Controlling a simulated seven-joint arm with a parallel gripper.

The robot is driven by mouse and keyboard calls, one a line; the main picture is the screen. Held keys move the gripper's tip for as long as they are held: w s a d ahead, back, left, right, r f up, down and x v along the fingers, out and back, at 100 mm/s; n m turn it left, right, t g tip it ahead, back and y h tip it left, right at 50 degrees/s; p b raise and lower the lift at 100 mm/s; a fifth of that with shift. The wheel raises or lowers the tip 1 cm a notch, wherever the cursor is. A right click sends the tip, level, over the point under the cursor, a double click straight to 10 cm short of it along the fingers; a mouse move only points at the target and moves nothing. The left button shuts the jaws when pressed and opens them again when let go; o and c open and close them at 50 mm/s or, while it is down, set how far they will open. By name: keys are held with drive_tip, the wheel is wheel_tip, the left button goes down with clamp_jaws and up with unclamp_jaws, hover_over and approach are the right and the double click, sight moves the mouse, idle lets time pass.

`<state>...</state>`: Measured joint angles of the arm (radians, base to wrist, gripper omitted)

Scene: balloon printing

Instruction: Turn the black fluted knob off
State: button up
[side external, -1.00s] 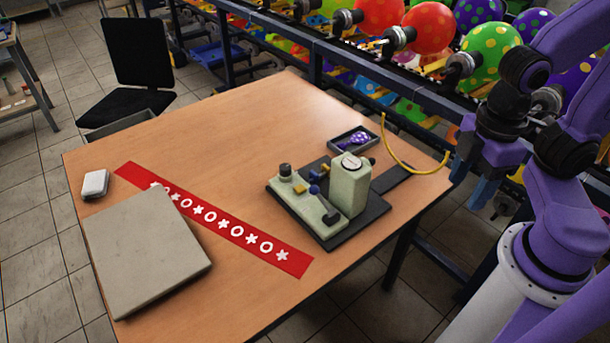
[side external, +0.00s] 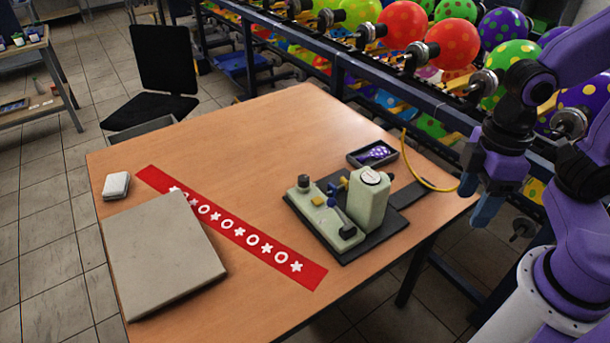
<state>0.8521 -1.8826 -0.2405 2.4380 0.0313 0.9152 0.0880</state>
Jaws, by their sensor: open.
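A pale green device on a black base (side external: 372,243) stands on the right part of the table. A black knob (side external: 304,183) stands up at the back left of its low panel; its fluting and setting are too small to make out. Another small dark round part (side external: 388,176) shows at the right of the taller block (side external: 367,203). My gripper (side external: 487,210), with blue fingers pointing down, is open and empty. It hangs beyond the table's right edge in the picture, to the right of the device and apart from it.
A yellow cable (side external: 425,183) curves beside the device. Behind it sits a dark tray (side external: 357,157) with a purple spotted balloon. A red strip (side external: 228,222), grey slab (side external: 165,255) and small white box (side external: 116,185) lie leftward. A balloon rack stands behind. The table's back middle is clear.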

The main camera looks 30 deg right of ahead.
drive_tip(key=w+a+m, duration=0.5)
drive_tip(key=w+m, duration=0.3)
drive_tip(key=w, duration=0.2)
drive_tip(key=m+y, duration=0.4)
drive_tip(key=m, duration=1.9)
hover_over(304, 178)
drive_tip(key=s+d, duration=0.1)
drive_tip(key=d, duration=0.6)
wheel_tip(304, 178, down, 8)
drive_tip(key=shift+t, duration=0.4)
drive_tip(key=x, duration=1.7)
drive_tip(key=shift+s+f, duration=0.15)
drive_tip(key=c, duration=1)
